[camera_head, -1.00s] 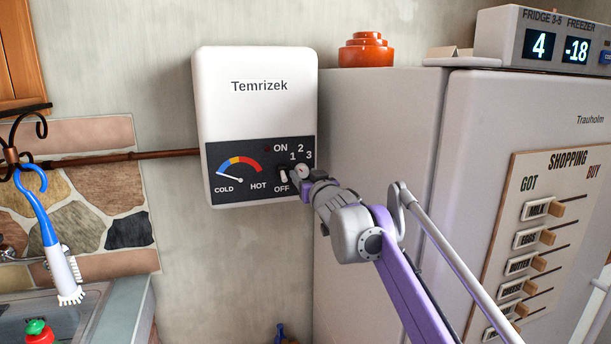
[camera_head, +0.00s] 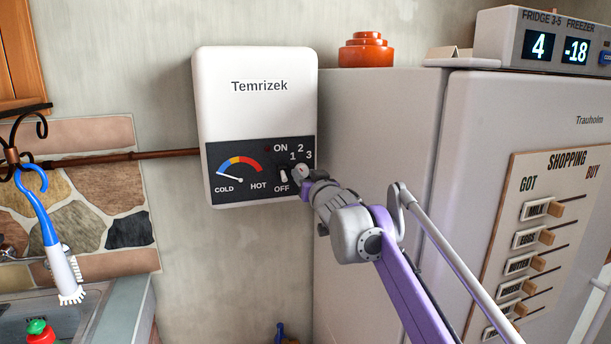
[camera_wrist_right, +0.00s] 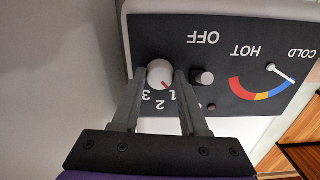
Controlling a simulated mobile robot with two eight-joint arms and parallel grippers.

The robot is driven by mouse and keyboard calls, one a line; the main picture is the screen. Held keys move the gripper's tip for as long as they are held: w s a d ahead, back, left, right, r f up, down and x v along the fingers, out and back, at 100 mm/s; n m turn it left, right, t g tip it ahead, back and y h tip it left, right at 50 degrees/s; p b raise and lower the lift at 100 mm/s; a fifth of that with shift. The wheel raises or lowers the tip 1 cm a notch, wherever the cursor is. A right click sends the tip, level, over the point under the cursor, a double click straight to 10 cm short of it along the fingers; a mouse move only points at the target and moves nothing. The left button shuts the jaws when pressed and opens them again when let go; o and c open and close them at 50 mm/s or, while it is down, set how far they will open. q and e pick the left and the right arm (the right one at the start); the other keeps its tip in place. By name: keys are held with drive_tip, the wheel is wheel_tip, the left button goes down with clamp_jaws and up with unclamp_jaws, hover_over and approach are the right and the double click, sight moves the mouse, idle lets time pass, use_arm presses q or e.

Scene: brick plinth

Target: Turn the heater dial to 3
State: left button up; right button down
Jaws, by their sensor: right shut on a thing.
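The white heater (camera_head: 258,118), labelled Temrizek, hangs on the wall with a dark control panel. Its round white dial (camera_wrist_right: 160,73) has a red mark that points at about 1 in the upside-down wrist view. The dial also shows in the head view (camera_head: 300,172), partly hidden by my gripper. My right gripper (camera_wrist_right: 160,78) has one finger on each side of the dial and is shut on it. The figures 1, 2 and 3 run around the dial. My left gripper is not in view.
A switch (camera_wrist_right: 203,78) sits close beside one finger, by the OFF label. The gauge needle (camera_head: 229,177) lies near COLD. The fridge (camera_head: 385,150) stands right of the heater, with an orange object (camera_head: 366,52) on top. A brush (camera_head: 62,265) hangs at left.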

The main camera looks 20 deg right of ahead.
drive_tip(key=m, duration=0.3)
drive_tip(key=shift+r+p, duration=0.1)
drive_tip(key=shift+p, duration=0.2)
drive_tip(key=m, duration=0.4)
drive_tip(key=shift+a+m, duration=0.1)
drive_tip(key=shift+m, duration=0.3)
drive_tip(key=m, duration=0.4)
drive_tip(key=shift+m, duration=2.5)
drive_tip(key=c, duration=0.7)
unclamp_jaws()
